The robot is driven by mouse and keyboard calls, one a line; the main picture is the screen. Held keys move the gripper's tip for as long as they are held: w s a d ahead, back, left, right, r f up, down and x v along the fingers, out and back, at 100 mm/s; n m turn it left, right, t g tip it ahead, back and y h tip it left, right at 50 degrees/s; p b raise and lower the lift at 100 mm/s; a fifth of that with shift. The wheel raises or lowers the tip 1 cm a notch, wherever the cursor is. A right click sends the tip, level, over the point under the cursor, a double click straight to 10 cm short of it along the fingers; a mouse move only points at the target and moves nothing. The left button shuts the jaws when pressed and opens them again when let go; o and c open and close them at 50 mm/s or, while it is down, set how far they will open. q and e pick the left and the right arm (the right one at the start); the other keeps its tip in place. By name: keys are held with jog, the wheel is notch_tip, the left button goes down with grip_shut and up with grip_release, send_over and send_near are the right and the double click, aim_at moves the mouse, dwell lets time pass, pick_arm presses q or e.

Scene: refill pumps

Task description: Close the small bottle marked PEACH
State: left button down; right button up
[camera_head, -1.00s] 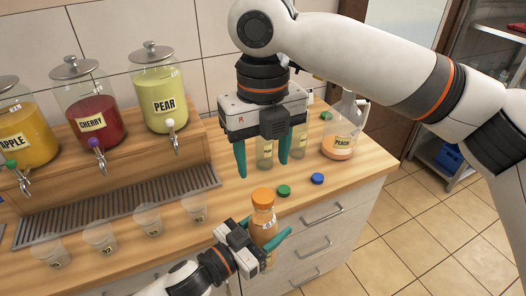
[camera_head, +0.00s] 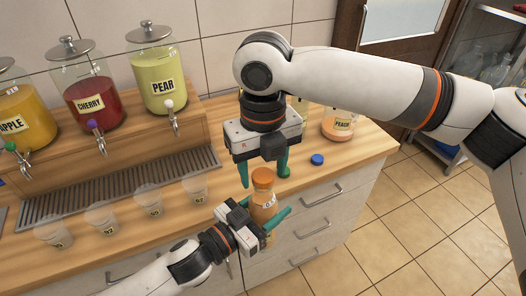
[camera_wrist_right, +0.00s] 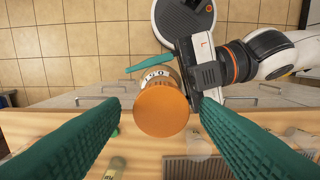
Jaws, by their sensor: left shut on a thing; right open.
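A small bottle (camera_head: 264,212) of orange liquid stands upright in my left gripper (camera_head: 262,221), which is shut on it in front of the counter edge. Its label is too small to read. An orange cap (camera_head: 263,177) sits on top of the bottle; I cannot tell how tightly. My right gripper (camera_head: 264,181) is open and points down over the bottle, its fingers on either side of the cap. In the right wrist view the cap (camera_wrist_right: 161,108) lies between the two open fingers, apart from both.
A jug labelled PEACH (camera_head: 339,124) stands on the wooden counter (camera_head: 360,150) at the back right. A blue cap (camera_head: 317,159) and a green cap (camera_head: 285,172) lie on the counter. Several plastic cups (camera_head: 150,201) and juice dispensers (camera_head: 90,98) stand at the left.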

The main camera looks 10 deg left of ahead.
jog(key=shift+f, duration=0.15)
jog(key=shift+c, duration=0.3)
jog(key=c, duration=1)
